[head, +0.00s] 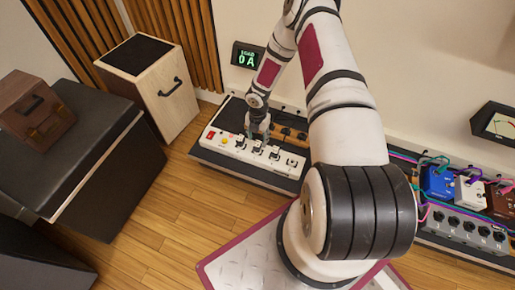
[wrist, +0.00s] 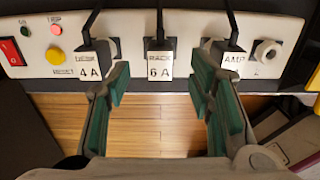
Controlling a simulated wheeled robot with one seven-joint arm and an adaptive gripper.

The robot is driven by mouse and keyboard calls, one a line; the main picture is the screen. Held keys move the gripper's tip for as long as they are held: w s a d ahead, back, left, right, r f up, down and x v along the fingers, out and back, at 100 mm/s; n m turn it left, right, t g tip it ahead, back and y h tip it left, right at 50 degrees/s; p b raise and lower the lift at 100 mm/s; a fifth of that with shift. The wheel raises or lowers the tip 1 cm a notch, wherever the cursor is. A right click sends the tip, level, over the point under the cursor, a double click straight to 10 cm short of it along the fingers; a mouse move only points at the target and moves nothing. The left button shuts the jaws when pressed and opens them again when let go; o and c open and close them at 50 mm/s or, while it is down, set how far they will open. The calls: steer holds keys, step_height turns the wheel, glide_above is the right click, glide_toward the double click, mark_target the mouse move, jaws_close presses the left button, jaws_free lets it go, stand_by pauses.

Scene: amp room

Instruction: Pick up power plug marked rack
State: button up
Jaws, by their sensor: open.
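The rack plug (wrist: 160,64) is a black plug with a white tag reading RACK 6A, in the middle of the wrist view. It sits upright in the white power strip (wrist: 134,54), with its cable rising behind. My gripper (wrist: 160,92) is open, with one green-padded finger on each side of the rack plug and nothing between the pads. The fingers lie close to the neighbouring plugs; I cannot tell whether they touch. In the head view my gripper (head: 259,132) is over the strip (head: 224,143), hiding part of it.
A plug tagged 4 A (wrist: 89,65) stands left of the rack plug, and an AMP plug (wrist: 233,59) stands right. A red switch (wrist: 11,50) and buttons are at the strip's left. A wooden-fronted box (head: 165,90) stands left; wooden floor (head: 165,215) is clear in front.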

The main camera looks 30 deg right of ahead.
mark_target(258, 143)
steer(key=shift+s+a+f+b, duration=0.1)
steer(key=shift+f+b, duration=0.6)
steer(key=shift+f, duration=0.7)
steer(key=shift+a+f+b, duration=0.1)
steer(key=shift+f+b, duration=0.6)
steer(key=shift+f, duration=0.65)
steer(key=shift+r, duration=0.1)
jaws_close()
